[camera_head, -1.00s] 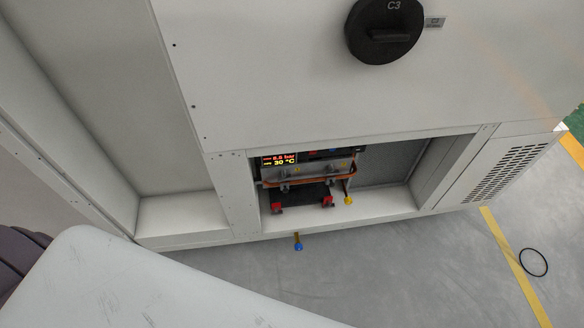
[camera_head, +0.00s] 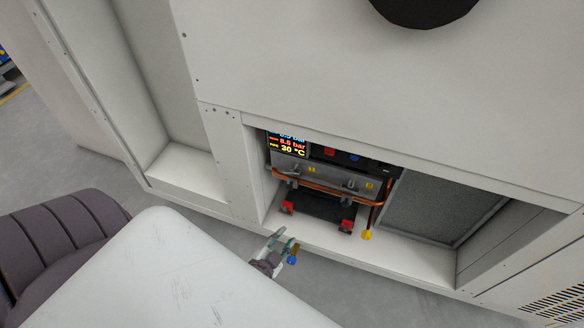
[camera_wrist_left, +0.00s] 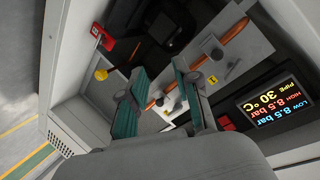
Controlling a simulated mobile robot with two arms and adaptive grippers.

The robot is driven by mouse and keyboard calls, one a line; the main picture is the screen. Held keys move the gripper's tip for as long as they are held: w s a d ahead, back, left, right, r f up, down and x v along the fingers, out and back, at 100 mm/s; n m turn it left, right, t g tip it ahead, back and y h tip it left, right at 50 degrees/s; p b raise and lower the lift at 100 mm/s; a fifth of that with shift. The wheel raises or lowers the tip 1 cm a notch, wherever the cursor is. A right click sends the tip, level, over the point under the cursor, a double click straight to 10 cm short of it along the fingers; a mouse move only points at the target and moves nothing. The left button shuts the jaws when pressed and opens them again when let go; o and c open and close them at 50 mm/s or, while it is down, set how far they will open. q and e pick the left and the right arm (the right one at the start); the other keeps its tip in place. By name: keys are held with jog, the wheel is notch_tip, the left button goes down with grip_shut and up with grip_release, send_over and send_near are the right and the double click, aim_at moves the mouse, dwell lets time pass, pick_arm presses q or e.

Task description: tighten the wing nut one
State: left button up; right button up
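Wing nut one (camera_head: 294,183) is a small grey nut on the grey panel inside the low opening, beside the yellow label 1 (camera_head: 311,169). In the left wrist view, wing nut one (camera_wrist_left: 213,48) is beyond the right finger, near an orange pipe. Wing nut two (camera_head: 350,186) is to its right in the head view; in the wrist view it (camera_wrist_left: 168,102) appears between the fingers. My left gripper (camera_head: 280,246) is open outside the opening, below and left of the nuts, apart from them; its teal fingers (camera_wrist_left: 160,82) hold nothing. My right gripper is not seen.
The orange pipe (camera_head: 330,188) crosses the panel near the nuts. A lit display (camera_head: 288,145) is at upper left. Red handles (camera_head: 346,227), a yellow knob (camera_head: 367,235) and a blue-ended part (camera_head: 292,260) are lower. The cabinet sill (camera_head: 415,258) and side walls border the opening.

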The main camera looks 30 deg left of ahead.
pick_arm(q)
jog(key=w+a+r+t+y+b, duration=0.25)
jog(key=a+r+t+b, duration=0.2)
jog(key=r, duration=0.45)
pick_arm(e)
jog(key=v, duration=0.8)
pick_arm(q)
send_near(292, 170)
jog(key=x, duration=0.2)
jog(key=shift+m+g, duration=0.3)
jog(key=shift+g, duration=0.15)
jog(key=b+x, duration=0.1)
jog(key=x, duration=0.6)
jog(key=shift+f+b, duration=0.1)
jog(key=shift+b, duration=0.25)
jog(key=shift+w, duration=0.55)
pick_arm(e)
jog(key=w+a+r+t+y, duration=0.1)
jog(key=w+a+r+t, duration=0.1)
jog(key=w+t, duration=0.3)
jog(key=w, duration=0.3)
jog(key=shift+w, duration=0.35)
